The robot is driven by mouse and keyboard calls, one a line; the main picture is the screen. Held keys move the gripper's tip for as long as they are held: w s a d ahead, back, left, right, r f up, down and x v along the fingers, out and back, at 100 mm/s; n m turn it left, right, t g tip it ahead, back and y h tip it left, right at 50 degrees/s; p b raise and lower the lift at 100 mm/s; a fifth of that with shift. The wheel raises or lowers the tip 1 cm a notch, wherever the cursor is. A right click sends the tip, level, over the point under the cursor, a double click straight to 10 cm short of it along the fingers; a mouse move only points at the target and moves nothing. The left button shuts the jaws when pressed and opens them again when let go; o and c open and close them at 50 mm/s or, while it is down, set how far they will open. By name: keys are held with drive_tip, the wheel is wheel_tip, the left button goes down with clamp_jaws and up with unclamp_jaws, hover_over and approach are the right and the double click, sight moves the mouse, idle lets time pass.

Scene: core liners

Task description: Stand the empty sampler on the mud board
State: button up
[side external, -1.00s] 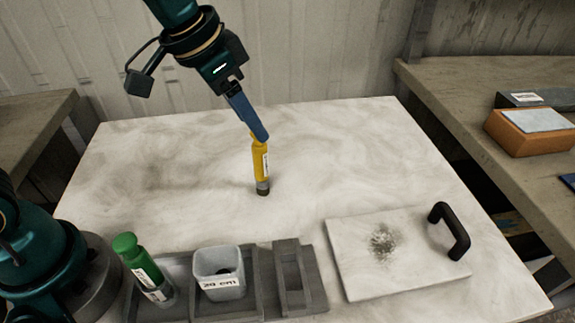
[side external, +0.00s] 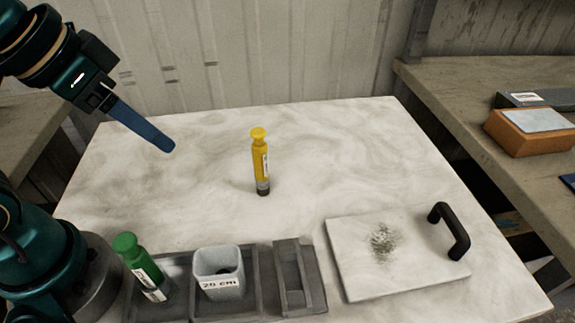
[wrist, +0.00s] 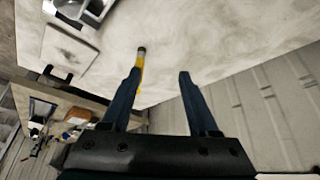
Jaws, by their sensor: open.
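A yellow sampler (side external: 261,165) with a dark lower end stands upright and alone on the pale tabletop. A green sampler (side external: 140,262) with a white label leans slightly in the grey tray at the front left. I cannot see inside either one to tell which is empty. The mud board (side external: 350,275) is a pale slab with a dark smear and a black handle, at the front right; nothing stands on it. My gripper (side external: 168,147) is in the air, left of the yellow sampler and apart from it. In the wrist view my gripper (wrist: 158,74) is open and empty; its left finger partly covers the yellow sampler (wrist: 140,62).
A grey tray (side external: 262,268) along the front edge holds a pale square cup (side external: 219,275) labelled 20 cm and a slotted block (side external: 293,280). An orange block (side external: 525,138) lies on the right-hand bench. The back and middle of the table are clear around the yellow sampler.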

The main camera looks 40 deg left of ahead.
drive_tip(key=s+f, duration=0.1)
drive_tip(key=s+a+f+n, duration=0.1)
drive_tip(key=shift+s+f, duration=0.25)
drive_tip(key=shift+s, duration=0.05)
